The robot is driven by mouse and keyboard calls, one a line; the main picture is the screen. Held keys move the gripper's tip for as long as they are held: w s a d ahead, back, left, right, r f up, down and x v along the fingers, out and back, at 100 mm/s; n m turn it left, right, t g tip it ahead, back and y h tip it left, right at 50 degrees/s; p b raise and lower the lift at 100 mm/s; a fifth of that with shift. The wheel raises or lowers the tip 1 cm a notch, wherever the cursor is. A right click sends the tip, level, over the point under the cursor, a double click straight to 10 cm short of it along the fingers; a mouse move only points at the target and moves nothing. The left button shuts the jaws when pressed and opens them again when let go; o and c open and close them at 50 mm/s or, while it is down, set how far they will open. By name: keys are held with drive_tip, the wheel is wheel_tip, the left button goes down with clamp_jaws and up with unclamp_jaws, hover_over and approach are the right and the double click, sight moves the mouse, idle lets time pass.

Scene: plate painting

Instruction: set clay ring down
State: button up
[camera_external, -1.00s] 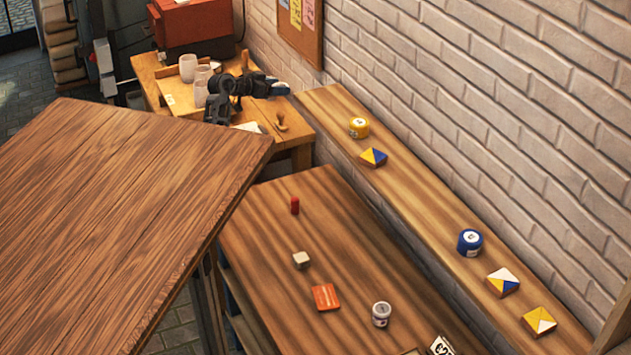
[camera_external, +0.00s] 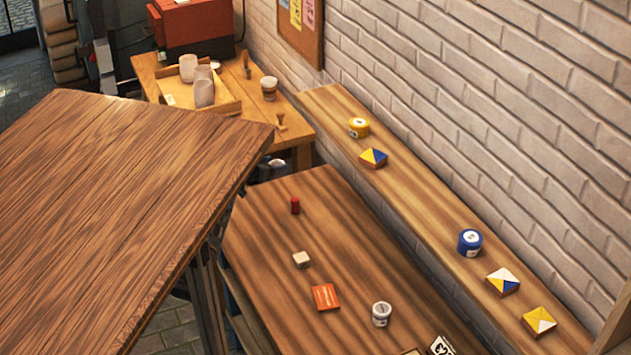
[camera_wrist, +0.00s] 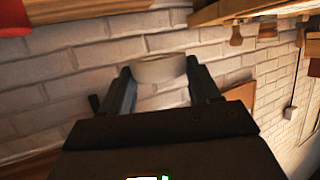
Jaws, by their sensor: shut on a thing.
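The pale clay ring (camera_wrist: 158,70) is held between the two dark fingers of my gripper (camera_wrist: 159,76) in the wrist view. The fingers press on its opposite sides, and nothing touches it from below there. In the external view only a small part of my dark gripper (camera_external: 262,172) shows, with a pale bit at its end. It is at the gap between the near wooden tabletop, the striped table and the back bench. The big tabletop hides most of my arm.
The wall shelf (camera_external: 420,190) carries jars and tiles. The near tabletop (camera_external: 130,200) is bare.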

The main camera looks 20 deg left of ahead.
drive_tip(key=shift+n+y, duration=0.3)
drive_tip(key=shift+y, duration=0.1)
drive_tip(key=s+d+f, duration=0.1)
drive_tip(key=s, duration=0.1)
drive_tip(key=s+f, duration=0.2)
drive_tip(key=s, duration=0.1)
drive_tip(key=s+d+f+p, duration=0.1)
drive_tip(key=s+f, duration=0.1)
drive_tip(key=s, duration=0.1)
drive_tip(key=shift+s+d+f, duration=0.2)
drive_tip(key=shift+d, duration=0.1)
drive_tip(key=a, duration=0.6)
drive_tip(key=shift+s+a, duration=0.1)
drive_tip(key=shift+a, duration=0.3)
